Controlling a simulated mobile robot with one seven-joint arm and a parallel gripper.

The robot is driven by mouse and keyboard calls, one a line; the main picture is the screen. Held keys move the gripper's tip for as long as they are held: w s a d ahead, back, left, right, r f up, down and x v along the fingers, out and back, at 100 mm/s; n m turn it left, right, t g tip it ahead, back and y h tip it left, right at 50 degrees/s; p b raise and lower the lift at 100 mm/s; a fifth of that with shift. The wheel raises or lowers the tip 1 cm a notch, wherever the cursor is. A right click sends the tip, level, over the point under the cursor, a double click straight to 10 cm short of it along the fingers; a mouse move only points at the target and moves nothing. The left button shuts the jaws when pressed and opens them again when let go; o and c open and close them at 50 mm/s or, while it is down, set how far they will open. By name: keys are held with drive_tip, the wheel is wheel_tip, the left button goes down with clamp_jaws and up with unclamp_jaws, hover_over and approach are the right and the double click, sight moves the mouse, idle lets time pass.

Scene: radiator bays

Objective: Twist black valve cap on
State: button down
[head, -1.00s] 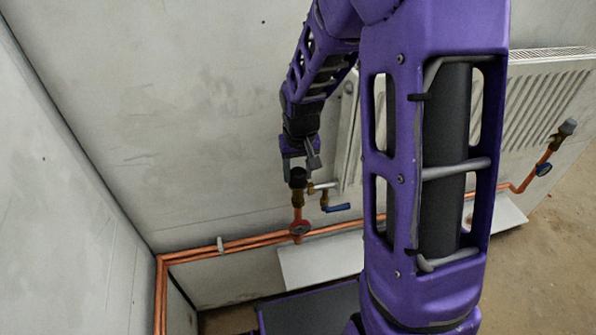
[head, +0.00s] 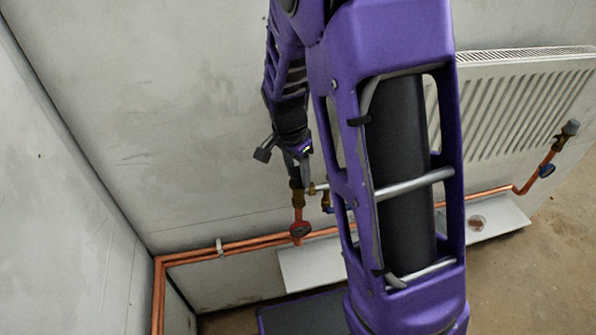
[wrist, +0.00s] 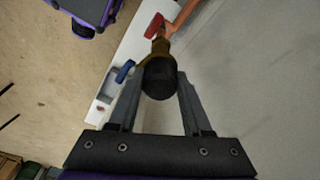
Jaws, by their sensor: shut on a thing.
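The black valve cap (wrist: 160,77) is round and dark, seen end-on in the wrist view between the two fingers of my gripper (wrist: 160,84). My gripper is shut on it. The cap sits at the top end of the brass valve (head: 298,200), whose body also shows behind the cap in the wrist view (wrist: 160,47). In the head view my gripper (head: 297,170) is directly above the valve and mostly hides the cap. I cannot tell how far the cap is threaded.
A red handle (head: 300,230) sits on the copper pipe below. A blue lever (wrist: 125,71) is beside the valve. The white radiator (head: 520,100) hangs at right, with another valve (head: 570,128) beyond it. A white tray (head: 310,268) lies below the pipes.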

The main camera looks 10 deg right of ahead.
unclamp_jaws()
idle(0.4)
drive_tip(key=shift+r, duration=0.2)
drive_tip(key=shift+r+p, duration=3)
drive_tip(key=shift+r, duration=0.9)
